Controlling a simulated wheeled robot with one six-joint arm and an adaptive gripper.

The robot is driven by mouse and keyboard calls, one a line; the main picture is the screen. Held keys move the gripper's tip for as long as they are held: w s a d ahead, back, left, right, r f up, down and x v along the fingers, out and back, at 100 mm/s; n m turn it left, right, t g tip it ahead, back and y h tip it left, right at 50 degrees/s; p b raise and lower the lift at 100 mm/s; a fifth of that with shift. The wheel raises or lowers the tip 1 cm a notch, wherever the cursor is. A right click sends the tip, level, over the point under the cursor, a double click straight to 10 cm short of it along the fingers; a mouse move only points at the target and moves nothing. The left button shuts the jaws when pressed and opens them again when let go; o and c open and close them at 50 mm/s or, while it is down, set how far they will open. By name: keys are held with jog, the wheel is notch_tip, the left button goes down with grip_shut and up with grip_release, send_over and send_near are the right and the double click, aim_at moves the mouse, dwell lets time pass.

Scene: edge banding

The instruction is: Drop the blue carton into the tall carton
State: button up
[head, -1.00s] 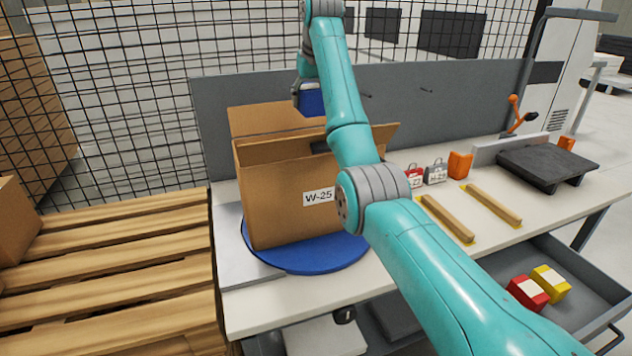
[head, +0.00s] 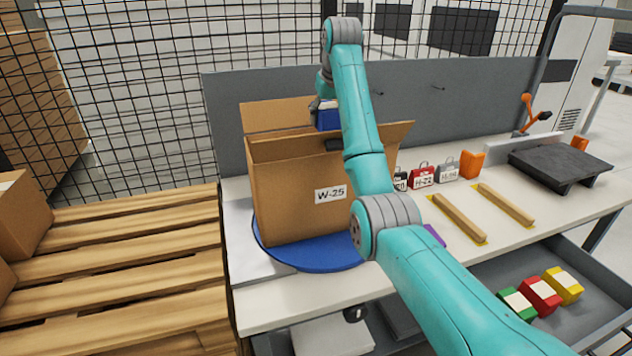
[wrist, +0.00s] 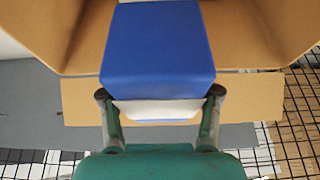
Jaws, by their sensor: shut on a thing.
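The blue carton (wrist: 157,48) is held between the two fingers of my gripper (wrist: 160,100). It fills the upper middle of the wrist view, with a white band near the fingers. In the head view the blue carton (head: 327,117) shows partly behind my arm, at the opening of the tall carton. The tall carton (head: 285,195) is brown, open-topped with flaps spread, labelled W-25. It stands on a blue round turntable (head: 310,258). In the wrist view the tall carton's cardboard (wrist: 255,30) surrounds the blue carton. How deep the blue carton sits is hidden.
A grey panel (head: 225,110) stands behind the bench. Right of the tall carton are small tagged padlocks (head: 422,177), an orange block (head: 472,164) and two wooden bars (head: 460,218). A drawer below holds green, red and yellow boxes (head: 540,293). A wooden pallet (head: 130,270) lies left.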

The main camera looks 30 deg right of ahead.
jog(key=o, duration=1.3)
